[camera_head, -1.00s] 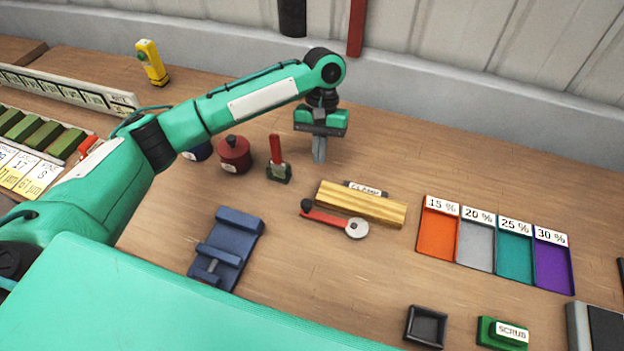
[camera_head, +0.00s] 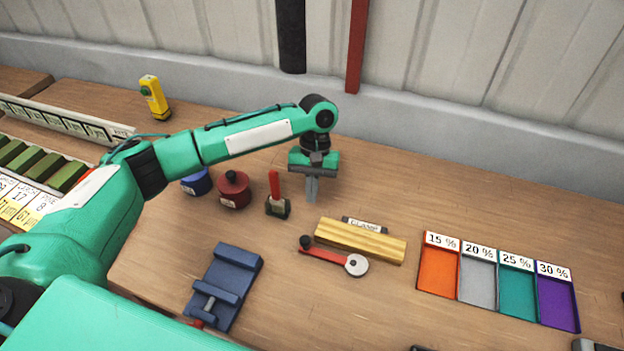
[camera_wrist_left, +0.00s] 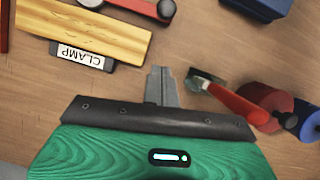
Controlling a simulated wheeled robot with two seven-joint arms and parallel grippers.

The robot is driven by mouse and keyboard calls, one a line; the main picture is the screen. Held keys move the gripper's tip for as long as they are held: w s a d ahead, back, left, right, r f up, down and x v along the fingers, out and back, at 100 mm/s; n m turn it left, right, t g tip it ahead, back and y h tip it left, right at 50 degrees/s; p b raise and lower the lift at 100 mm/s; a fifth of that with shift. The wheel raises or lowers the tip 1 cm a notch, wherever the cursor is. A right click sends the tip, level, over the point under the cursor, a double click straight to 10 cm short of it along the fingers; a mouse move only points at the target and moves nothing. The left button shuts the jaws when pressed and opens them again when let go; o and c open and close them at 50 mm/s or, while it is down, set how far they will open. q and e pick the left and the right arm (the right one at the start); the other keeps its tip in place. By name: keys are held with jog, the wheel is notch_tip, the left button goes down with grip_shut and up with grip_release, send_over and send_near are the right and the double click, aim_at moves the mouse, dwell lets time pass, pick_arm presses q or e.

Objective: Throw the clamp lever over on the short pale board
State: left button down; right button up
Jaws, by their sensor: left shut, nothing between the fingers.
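The short pale board (camera_head: 360,240) lies on the bench, with a CLAMP label (camera_head: 365,224) behind it. Along its front side lies a red lever (camera_head: 328,256) with a black knob at its left end and a grey disc at its right end. My left gripper (camera_head: 312,198) is shut and empty, pointing down behind and left of the board, apart from it. In the left wrist view the board (camera_wrist_left: 85,30) is at upper left, and the lever (camera_wrist_left: 130,6) is partly cut off at the top. My right gripper is not in view.
A red-handled upright tool (camera_head: 275,190) stands just left of my gripper, with a dark red pot (camera_head: 233,190) and a blue pot (camera_head: 197,183) beyond. A blue vise-like fixture (camera_head: 225,285) lies front left. Coloured percent trays (camera_head: 438,270) are at right.

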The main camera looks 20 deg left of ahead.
pick_arm(q)
jog(key=x, duration=0.3)
jog(key=shift+s+f+p, duration=0.2)
jog(key=shift+f+p, duration=0.15)
jog(key=shift+p, duration=0.05)
jog(key=s, duration=0.1)
jog(key=s+f+p, duration=0.1)
jog(key=s, duration=0.1)
jog(key=shift+d+p, duration=0.2)
jog(key=shift+p, duration=0.1)
jog(key=shift+s+d+f, duration=0.1)
jog(key=shift+s, duration=0.5)
